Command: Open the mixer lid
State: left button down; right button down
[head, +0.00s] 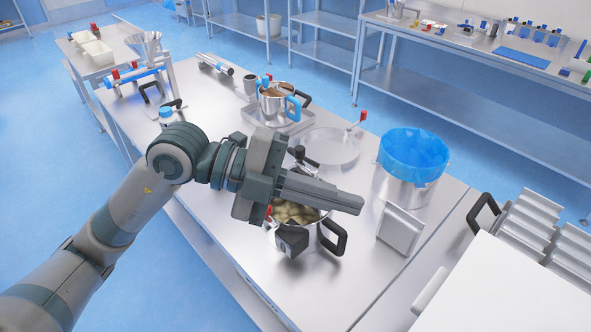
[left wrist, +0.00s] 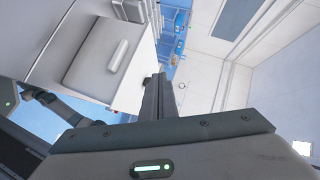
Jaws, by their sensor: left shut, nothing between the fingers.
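The mixer pot (head: 297,213) is a steel pot with black fittings and pale yellowish chunks inside, on the steel table in the head view. A clear round lid (head: 330,147) with a red-knobbed handle shows just behind it. The pot is uncovered at its visible front. Whether the lid is hinged up or lies on the table, I cannot tell. My left gripper (head: 352,203) is shut and empty, extended across above the pot and hiding part of it. Its closed fingers also show in the left wrist view (left wrist: 160,98), with no lid between them. My right gripper does not show.
A steel container with a blue liner (head: 412,155) stands right of the mixer, with a grey box (head: 400,230) in front. A pot with blue handles (head: 278,103) sits on a tray behind. A white cabinet (head: 490,290) is at lower right. Some tabletop at front is bare.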

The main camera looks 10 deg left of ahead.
aim_at(296, 171)
pick_arm(q)
jog(key=w+a+f+n+t+y, duration=0.1)
jog(key=w+a+n+t+y, duration=0.1)
jog(key=w+a+y, duration=0.3)
jog(key=w+a+f+n+t+y, duration=0.1)
jog(key=w+a+n+t+y, duration=0.2)
jog(key=a, duration=0.8)
jog(key=w+n+y, duration=0.1)
jog(key=w+y, duration=0.1)
jog(key=w, duration=0.1)
jog(key=shift+f+y, duration=0.3)
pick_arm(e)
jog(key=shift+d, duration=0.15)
pick_arm(q)
jog(key=shift+w+d, duration=0.1)
